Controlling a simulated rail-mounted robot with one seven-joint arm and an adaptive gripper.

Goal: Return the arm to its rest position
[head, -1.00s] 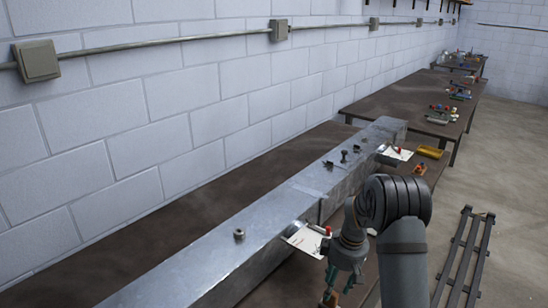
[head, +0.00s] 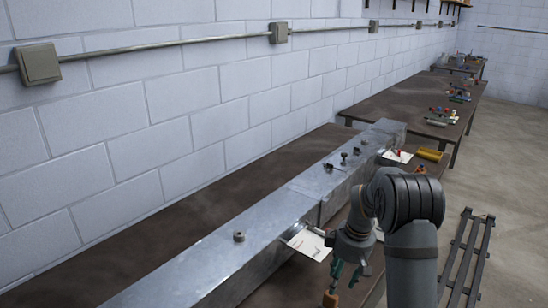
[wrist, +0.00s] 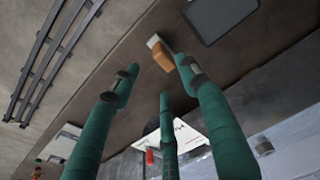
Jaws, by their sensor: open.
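My gripper (head: 345,278) hangs low in the head view, beside the front side of the long metal duct. Its teal fingers are spread in the wrist view (wrist: 156,82), with nothing between them. The metal duct (head: 215,265) lies along the workbench (head: 130,255). An orange-handled item (head: 330,299) shows just below the fingers; in the wrist view the orange part (wrist: 162,57) lies on the brown bench top beyond the fingertips. My arm hides part of the bench and duct front.
A white sheet (head: 309,244) rests at the duct's front side. Small dark parts (head: 343,158) and a round fitting (head: 239,236) sit on the duct. A slatted rack (head: 466,255) stands on the floor at right.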

